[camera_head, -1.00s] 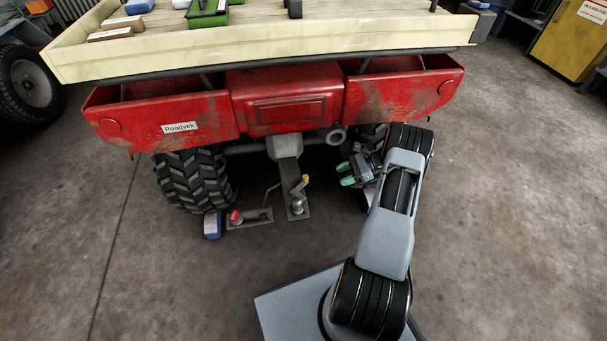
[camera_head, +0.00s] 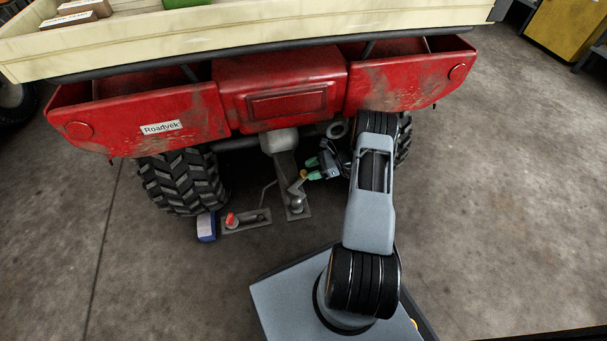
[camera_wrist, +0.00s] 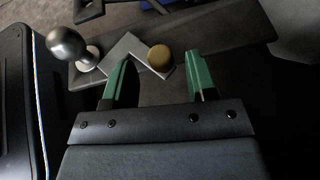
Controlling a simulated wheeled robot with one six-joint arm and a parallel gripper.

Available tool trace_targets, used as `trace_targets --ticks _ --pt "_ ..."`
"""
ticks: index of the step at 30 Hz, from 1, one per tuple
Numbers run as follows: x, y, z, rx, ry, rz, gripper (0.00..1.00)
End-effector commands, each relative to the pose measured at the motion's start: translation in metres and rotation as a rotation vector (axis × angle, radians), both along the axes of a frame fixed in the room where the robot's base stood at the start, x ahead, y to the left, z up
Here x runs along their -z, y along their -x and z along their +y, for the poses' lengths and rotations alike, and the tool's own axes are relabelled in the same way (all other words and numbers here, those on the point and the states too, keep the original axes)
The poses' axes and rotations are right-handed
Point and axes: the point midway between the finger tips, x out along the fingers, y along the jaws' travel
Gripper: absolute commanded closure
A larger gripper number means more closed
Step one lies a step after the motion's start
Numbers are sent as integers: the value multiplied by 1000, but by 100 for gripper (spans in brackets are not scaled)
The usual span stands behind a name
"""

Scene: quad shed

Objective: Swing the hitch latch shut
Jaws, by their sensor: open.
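The hitch latch is a grey bent lever (camera_wrist: 124,50) with a round yellow-brown knob (camera_wrist: 160,57) at its bend, seen in the wrist view. It lies beside the metal hitch ball (camera_wrist: 66,44). In the head view the latch (camera_head: 296,187) angles up from near the ball (camera_head: 296,203) on the hitch plate under the red quad. My gripper (camera_head: 309,169) is open, with green fingertips, just right of the latch. In the wrist view its fingers (camera_wrist: 163,75) stand apart, the left one overlapping the lever and the knob showing between them. Contact cannot be told.
A small plate with a red knob (camera_head: 231,219) lies left of the hitch. A blue block (camera_head: 206,226) sits by the left rear tyre (camera_head: 184,181). The red quad body (camera_head: 280,96) and cream cargo bed (camera_head: 250,45) overhang the hitch. Floor to the right is clear.

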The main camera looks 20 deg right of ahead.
Motion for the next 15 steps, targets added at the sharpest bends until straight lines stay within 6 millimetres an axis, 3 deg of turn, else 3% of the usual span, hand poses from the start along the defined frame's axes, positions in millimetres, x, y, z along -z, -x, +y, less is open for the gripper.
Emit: trace_targets --ticks 6,15 --pt "11 -7 23 -3 0 1 48" --pt "13 -10 32 -2 1 0 48"
